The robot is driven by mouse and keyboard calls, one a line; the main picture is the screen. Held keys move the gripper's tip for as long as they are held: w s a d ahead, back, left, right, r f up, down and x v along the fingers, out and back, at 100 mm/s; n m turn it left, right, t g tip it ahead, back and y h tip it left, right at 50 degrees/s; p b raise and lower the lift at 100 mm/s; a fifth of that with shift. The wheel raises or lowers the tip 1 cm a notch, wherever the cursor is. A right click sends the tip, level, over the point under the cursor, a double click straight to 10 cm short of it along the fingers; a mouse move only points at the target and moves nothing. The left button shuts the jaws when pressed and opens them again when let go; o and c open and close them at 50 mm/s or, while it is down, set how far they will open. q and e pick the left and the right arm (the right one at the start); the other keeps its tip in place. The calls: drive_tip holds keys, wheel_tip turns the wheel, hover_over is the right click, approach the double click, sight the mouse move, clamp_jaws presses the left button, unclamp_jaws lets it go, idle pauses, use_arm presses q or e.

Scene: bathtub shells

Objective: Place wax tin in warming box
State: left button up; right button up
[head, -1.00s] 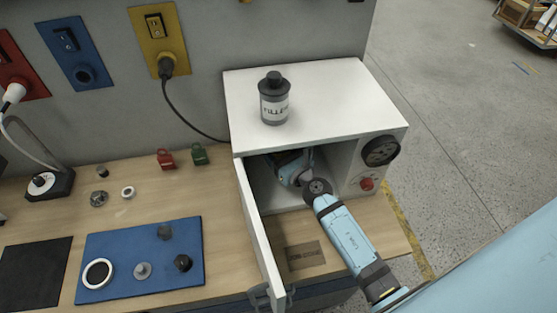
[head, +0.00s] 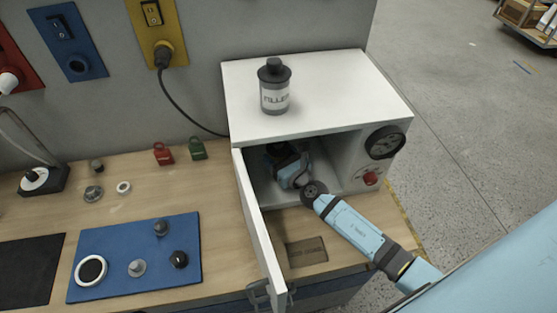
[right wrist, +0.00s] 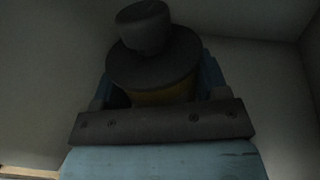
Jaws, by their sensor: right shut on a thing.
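The warming box (head: 318,90) is white and stands on the bench with its door (head: 257,230) swung open toward me. My right arm reaches through the opening, and my right gripper (head: 280,156) is inside the box. In the right wrist view the right gripper (right wrist: 155,100) is shut on the wax tin (right wrist: 155,62), a dark-lidded tin with a knob and a yellowish band. The tin looks upright inside the box; whether it touches the floor I cannot tell. In the head view the tin is mostly hidden. My left gripper is not in view.
A grey tin labelled FILLER (head: 274,88) stands on top of the box. A gauge (head: 385,142) and red knob (head: 370,178) are on its front right. A blue mat (head: 135,258) with small parts lies left of the open door.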

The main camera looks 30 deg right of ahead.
drive_tip(key=shift+w+d+f, duration=0.1)
drive_tip(key=shift+w+f, duration=0.2)
drive_tip(key=shift+f, duration=0.05)
drive_tip(key=o, duration=1.3)
drive_tip(key=shift+s+f, duration=0.1)
drive_tip(key=shift+f, duration=0.05)
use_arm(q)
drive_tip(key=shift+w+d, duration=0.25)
